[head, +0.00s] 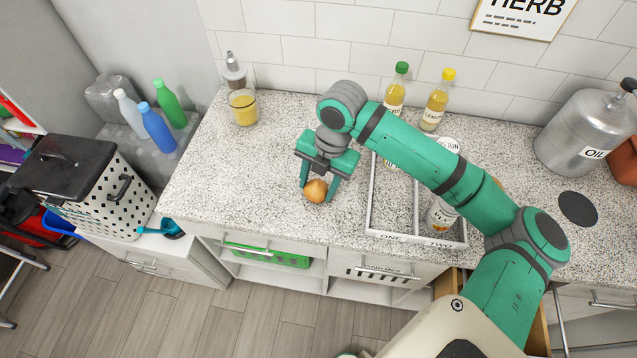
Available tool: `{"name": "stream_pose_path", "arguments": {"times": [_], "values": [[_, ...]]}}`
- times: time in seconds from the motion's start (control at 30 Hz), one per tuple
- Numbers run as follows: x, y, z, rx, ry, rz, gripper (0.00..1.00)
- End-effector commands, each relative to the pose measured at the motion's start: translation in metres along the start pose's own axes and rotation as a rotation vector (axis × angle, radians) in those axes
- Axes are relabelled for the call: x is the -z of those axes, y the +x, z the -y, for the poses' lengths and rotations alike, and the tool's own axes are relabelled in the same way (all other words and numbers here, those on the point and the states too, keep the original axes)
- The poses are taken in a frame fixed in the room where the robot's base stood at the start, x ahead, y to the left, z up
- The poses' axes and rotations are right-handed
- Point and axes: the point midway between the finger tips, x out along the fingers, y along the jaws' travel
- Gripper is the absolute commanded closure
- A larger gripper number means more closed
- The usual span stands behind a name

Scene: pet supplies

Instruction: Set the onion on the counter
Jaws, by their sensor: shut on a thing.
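The onion (316,191) is small, round and golden brown. It shows in the head view between the fingertips of my gripper (318,188), near the front part of the speckled counter (240,178). My green gripper points down and is shut on the onion. The onion is at or just above the counter top; I cannot tell whether it touches. My arm reaches in from the lower right and hides part of the counter behind it.
Right of the gripper is a divided tray (371,205) holding bottles. An oil canister (585,130) stands at the right. The counter left of the gripper is clear. An open drawer (447,284) is below right.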

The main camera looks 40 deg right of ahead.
Motion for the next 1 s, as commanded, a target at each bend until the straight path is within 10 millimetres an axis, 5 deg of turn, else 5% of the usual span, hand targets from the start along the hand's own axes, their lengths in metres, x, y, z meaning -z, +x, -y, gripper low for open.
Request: {"name": "stream_pose_path", "arguments": {"times": [0.2,0.23,0.3,0.67,1.0], "values": [[0.0,0.002,0.0,0.0,0.0,0.0,0.78],[0.0,0.002,0.0,0.0,0.0,0.0,0.48],[0.0,0.002,0.0,0.0,0.0,0.0,0.34],[0.0,-0.005,0.0,0.002,-0.001,0.002,0.34],[-0.002,-0.067,0.001,0.001,0.001,0.005,0.34]]}}
